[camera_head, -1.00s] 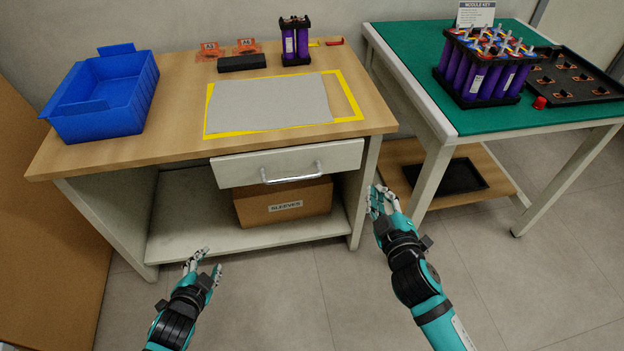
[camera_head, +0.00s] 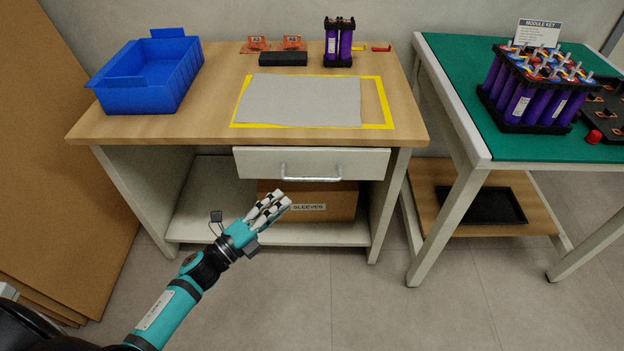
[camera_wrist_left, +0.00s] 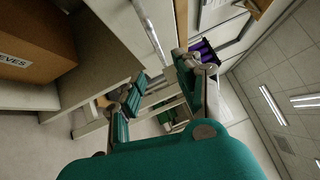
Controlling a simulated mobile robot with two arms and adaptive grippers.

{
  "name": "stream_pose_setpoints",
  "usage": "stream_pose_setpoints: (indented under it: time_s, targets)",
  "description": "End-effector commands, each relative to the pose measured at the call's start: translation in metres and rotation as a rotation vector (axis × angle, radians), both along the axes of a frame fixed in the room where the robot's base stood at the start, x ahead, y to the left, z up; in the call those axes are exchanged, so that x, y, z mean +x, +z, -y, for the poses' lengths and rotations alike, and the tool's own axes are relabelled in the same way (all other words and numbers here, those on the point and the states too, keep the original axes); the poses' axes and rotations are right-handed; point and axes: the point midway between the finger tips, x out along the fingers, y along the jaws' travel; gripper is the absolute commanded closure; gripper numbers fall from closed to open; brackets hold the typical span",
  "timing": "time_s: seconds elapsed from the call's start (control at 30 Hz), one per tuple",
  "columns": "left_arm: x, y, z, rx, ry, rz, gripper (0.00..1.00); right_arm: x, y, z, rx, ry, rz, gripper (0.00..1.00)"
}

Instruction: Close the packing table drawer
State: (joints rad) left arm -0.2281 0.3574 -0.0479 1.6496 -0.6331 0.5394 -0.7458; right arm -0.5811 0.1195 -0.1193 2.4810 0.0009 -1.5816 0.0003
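The packing table (camera_head: 215,118) has a pale drawer (camera_head: 340,163) under its top. The drawer front sits just below the tabletop edge and none of its inside shows; I cannot tell how far it stands out. Its metal handle (camera_head: 311,178) also shows in the left wrist view (camera_wrist_left: 150,30). My left gripper (camera_head: 276,205) is below and a little left of the handle, apart from it in the head view. Its fingers point up and right. In the left wrist view the fingers (camera_wrist_left: 160,85) are spread with nothing between them. My right gripper is out of view.
A cardboard box labelled SLEEVES (camera_head: 335,207) stands on the shelf below the drawer. A blue bin (camera_head: 150,75) and a grey sheet (camera_head: 300,100) lie on the tabletop. A green-topped table (camera_head: 455,75) stands at the right. The floor (camera_head: 400,310) in front is clear.

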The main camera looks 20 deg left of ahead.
Motion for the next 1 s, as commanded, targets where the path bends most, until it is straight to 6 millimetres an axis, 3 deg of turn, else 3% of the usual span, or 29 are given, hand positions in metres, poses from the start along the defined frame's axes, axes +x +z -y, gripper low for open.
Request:
stream_pose_setpoints:
  time_s: [0.3, 0.5, 0.93, 1.0]
  targets:
    - [0.060, 0.010, 0.034, -0.002, 0.001, 0.001, 0.66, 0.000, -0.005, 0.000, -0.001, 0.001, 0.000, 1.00]
    - [0.083, 0.012, 0.047, -0.002, 0.002, -0.002, 0.66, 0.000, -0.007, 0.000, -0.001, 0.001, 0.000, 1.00]
    - [0.091, 0.014, 0.052, -0.002, 0.001, -0.003, 0.66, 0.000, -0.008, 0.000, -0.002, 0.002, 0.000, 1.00]
    - [0.091, 0.014, 0.052, -0.002, 0.001, -0.003, 0.75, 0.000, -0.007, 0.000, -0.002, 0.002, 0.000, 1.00]
